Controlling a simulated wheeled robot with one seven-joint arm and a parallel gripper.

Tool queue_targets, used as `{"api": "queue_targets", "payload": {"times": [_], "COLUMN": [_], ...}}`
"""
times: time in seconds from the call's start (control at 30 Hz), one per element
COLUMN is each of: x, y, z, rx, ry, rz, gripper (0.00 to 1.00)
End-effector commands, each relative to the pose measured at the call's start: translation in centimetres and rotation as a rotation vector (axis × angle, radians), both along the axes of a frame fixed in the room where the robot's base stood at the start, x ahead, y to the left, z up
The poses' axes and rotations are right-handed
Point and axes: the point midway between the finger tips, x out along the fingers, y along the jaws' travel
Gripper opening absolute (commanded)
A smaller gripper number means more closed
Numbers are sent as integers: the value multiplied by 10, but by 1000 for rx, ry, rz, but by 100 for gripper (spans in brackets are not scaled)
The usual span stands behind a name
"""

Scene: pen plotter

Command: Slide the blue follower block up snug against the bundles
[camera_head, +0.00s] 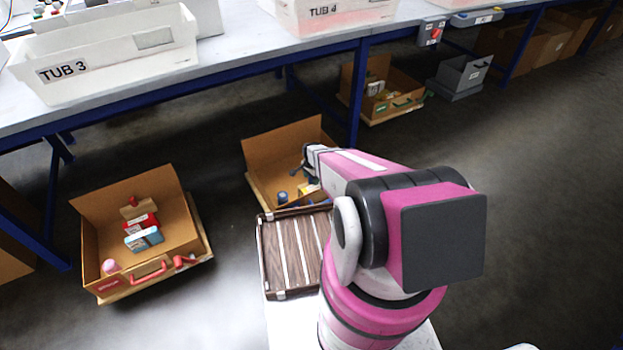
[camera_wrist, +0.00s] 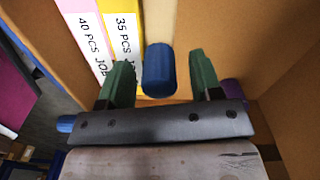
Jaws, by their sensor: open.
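A blue rounded block (camera_wrist: 158,66) lies between my gripper's two green fingers in the wrist view, with gaps on both sides. A bundle labelled 35 PCS (camera_wrist: 122,32), with a yellow edge, stands just left of it. A bundle labelled 40 PCS (camera_wrist: 84,28), with a pink edge, stands farther left. My gripper (camera_wrist: 160,74) is open, and neither finger visibly touches the block. In the head view my gripper (camera_head: 309,162) reaches into an open cardboard box (camera_head: 270,146). A small blue piece (camera_head: 283,197) shows there, but I cannot tell if it is the same block.
In the wrist view, cardboard walls (camera_wrist: 285,50) stand close at the right, and a purple piece (camera_wrist: 233,89) sits beside the right finger. In the head view, a slatted brown tray (camera_head: 286,290) is in front of the box. Another box (camera_head: 92,250) stands left, and a table (camera_head: 230,65) stands behind.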

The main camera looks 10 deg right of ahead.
Motion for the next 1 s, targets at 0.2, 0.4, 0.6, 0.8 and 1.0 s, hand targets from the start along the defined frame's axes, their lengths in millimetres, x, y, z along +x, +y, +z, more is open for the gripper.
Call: {"api": "queue_targets", "payload": {"times": [0.2,0.4,0.6,0.8,1.0], "x": [-2,-2,-1,-1,0], "y": [0,0,0,0,0], "z": [31,70,96,106,106], "rx": [0,0,0,0,0], "ry": [-1,-2,-1,0,0], "rz": [0,0,0,0,0], "gripper": [59,59,59,59,59]}}
